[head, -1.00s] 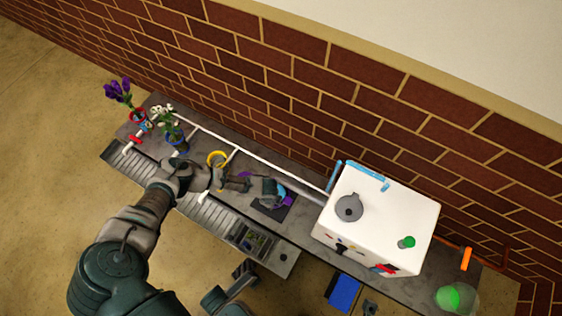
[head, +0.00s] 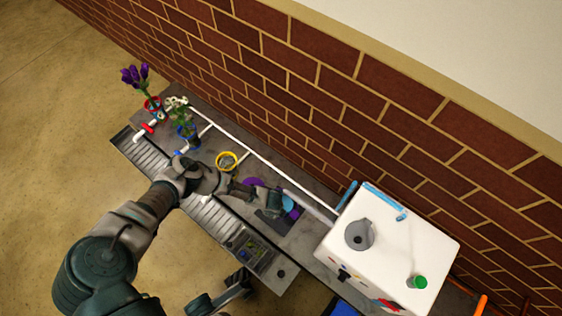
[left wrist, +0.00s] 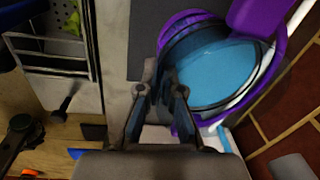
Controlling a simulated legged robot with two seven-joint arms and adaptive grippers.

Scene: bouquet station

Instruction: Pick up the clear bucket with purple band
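The clear bucket with the purple band (left wrist: 215,65) fills the upper right of the left wrist view, with blue inside it and a purple rim. In the head view the bucket (head: 289,204) shows only in part, mostly hidden by my left gripper (head: 268,200). In the left wrist view my left gripper (left wrist: 160,92) has its two fingers apart, at the bucket's near left edge. I cannot tell whether a finger touches the wall.
A dark mat (head: 270,228) lies beside the bucket on the grey counter. A white box (head: 390,250) stands to the right. A yellow ring (head: 227,161) and flower pots with purple flowers (head: 135,77) are to the left. A brick wall (head: 330,100) runs behind.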

